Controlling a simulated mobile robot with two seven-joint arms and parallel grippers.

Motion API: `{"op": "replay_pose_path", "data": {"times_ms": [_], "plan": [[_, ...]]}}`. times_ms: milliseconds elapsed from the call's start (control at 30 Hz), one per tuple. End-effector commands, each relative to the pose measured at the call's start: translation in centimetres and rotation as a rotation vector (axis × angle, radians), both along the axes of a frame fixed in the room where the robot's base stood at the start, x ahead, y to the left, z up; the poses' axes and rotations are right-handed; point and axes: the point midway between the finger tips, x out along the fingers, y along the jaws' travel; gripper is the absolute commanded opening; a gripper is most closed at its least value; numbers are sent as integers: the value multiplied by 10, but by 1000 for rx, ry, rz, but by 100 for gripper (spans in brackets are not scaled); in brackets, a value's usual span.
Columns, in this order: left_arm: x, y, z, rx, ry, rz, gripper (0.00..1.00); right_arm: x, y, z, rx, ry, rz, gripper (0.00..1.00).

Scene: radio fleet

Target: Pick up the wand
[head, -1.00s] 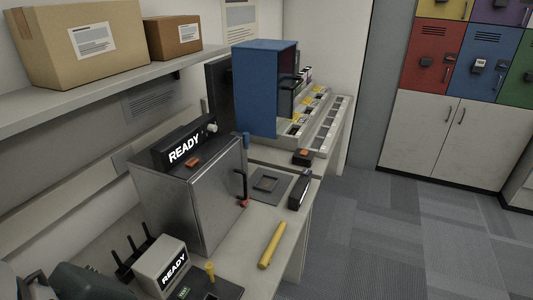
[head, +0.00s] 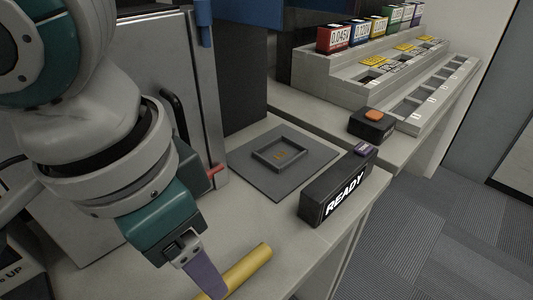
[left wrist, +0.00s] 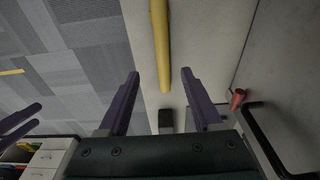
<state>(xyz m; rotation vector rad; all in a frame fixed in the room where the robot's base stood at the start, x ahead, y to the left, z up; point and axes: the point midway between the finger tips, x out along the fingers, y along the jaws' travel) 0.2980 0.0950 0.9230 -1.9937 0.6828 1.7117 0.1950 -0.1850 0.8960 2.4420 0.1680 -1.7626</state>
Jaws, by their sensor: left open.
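The wand, a yellow rod (head: 248,266), lies on the light grey bench near its front edge. It also shows in the left wrist view (left wrist: 160,40), where its near end lies ahead of and between my left gripper's fingers. My left gripper (head: 208,282) is at the bench over the wand's near part in the head view; a purple finger hides some of it. The left wrist view shows both purple fingers (left wrist: 160,74) spread with nothing between them. Two purple fingers, apparently my right gripper (left wrist: 18,122), show at that view's left edge.
A metal cabinet (head: 150,70) with a black handle and red latch (head: 216,169) stands left of a grey pad with a square frame (head: 240,160). A black READY box (head: 318,196) and an orange-button box (head: 372,125) stand right. Stepped racks (head: 345,75) are behind.

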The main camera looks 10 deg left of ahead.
Motion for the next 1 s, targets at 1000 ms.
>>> {"op": "replay_pose_path", "data": {"times_ms": [1000], "plan": [[16,-6,-89,-1,-2,-3,59,-2,0,-30,0,6,2,67]]}}
